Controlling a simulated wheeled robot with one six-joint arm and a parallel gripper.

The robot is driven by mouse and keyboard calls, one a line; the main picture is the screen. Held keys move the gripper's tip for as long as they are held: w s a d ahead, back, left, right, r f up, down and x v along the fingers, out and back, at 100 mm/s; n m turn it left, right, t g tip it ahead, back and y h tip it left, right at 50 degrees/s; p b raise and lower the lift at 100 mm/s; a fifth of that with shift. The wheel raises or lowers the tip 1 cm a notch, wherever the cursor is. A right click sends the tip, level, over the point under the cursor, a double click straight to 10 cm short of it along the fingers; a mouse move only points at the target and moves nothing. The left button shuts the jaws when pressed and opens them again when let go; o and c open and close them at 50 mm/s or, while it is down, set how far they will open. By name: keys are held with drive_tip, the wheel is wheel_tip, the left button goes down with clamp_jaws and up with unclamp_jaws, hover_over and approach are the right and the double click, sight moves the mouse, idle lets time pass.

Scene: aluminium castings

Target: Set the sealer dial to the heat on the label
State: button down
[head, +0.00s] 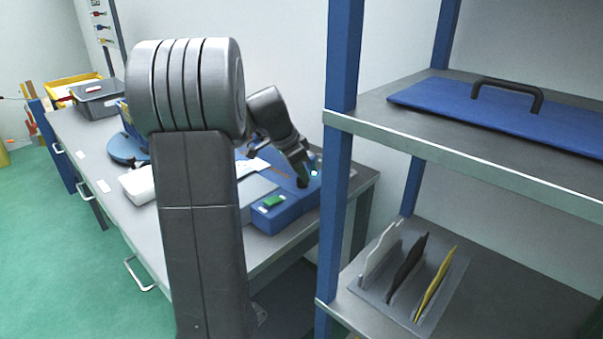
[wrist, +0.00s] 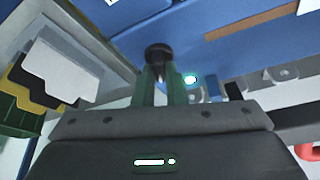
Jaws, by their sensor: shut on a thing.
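The sealer is a blue machine (head: 290,211) with a green button (head: 273,201) on the grey bench. Its blue panel (wrist: 215,50) fills the upper part of the wrist view. The dial, a dark round knob (wrist: 158,51), sits on that panel. My gripper (wrist: 160,72) is shut on the dial, its two green fingers on either side of the knob. In the head view my gripper (head: 303,182) reaches down to the sealer's right part, and the dial's pointer and scale cannot be made out. No label can be read in either view.
The workbench (head: 125,215) carries a white roll (head: 138,187), a blue round thing (head: 127,147) and a grey box (head: 100,97). A shelf rack with a blue post (head: 340,60) stands close on the right. It holds a blue lid (head: 520,115) and upright plates (head: 408,265). Green floor at left is clear.

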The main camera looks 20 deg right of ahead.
idle(0.3)
drive_tip(key=c, duration=1.5)
unclamp_jaws()
drive_tip(key=shift+r, duration=0.15)
drive_tip(key=p+v, duration=0.1)
drive_tip(key=v, duration=1.2)
drive_tip(key=shift+a+r, duration=0.1)
drive_tip(key=shift+r, duration=0.15)
drive_tip(key=shift+f, duration=0.1)
drive_tip(key=b+x, duration=0.1)
drive_tip(key=x, duration=1.2)
drive_tip(key=shift+f, duration=0.35)
